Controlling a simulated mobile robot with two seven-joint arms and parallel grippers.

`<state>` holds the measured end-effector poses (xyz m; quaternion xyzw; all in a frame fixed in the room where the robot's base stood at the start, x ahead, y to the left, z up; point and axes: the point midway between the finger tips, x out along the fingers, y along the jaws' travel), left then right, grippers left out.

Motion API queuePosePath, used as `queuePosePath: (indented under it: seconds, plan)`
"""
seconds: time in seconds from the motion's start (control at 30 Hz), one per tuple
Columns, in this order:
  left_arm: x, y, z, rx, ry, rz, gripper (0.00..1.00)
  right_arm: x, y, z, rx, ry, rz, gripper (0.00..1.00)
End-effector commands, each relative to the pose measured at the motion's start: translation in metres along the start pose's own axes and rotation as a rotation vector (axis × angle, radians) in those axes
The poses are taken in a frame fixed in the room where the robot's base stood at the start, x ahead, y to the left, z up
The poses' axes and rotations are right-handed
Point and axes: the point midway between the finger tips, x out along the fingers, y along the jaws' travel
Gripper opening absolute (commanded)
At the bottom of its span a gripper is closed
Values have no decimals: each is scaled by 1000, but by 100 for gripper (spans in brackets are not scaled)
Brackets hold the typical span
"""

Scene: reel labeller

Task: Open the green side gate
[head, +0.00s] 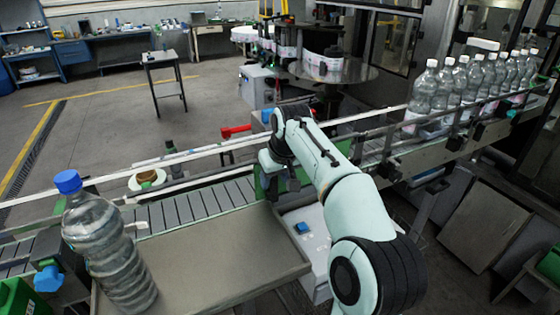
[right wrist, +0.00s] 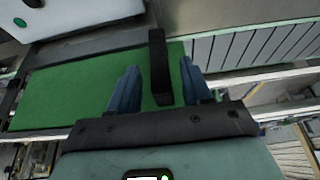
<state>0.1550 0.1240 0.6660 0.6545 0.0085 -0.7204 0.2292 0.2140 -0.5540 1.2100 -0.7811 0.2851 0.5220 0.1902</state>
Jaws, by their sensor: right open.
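The green side gate (right wrist: 75,95) is a flat green panel beside the conveyor slats in the right wrist view. A black bar-shaped handle (right wrist: 159,65) stands up from it. My right gripper (right wrist: 158,88) is open, with one blue-grey finger on each side of the handle and visible gaps between. In the head view, the right gripper (head: 280,190) is at the conveyor, and a narrow part of the green gate (head: 261,186) shows beside it; my arm hides much of the rest. My left gripper is not in view.
A large clear bottle (head: 108,245) with a blue cap stands on the flat tray (head: 215,268) at front left. The slatted conveyor (head: 190,208) runs behind it. Several bottles (head: 465,85) line the belt at right.

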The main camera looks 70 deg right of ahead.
Motion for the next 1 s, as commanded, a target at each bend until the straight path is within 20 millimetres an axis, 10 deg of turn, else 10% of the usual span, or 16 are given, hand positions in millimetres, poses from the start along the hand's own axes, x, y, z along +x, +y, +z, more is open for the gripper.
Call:
queuePosePath:
  seconds: [0.5, 1.0]
  plan:
    - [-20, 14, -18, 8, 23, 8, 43, -103, 0, -2, 1, 5, -1, 49]
    - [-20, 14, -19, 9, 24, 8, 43, -111, 0, 0, 1, 1, 0, 49]
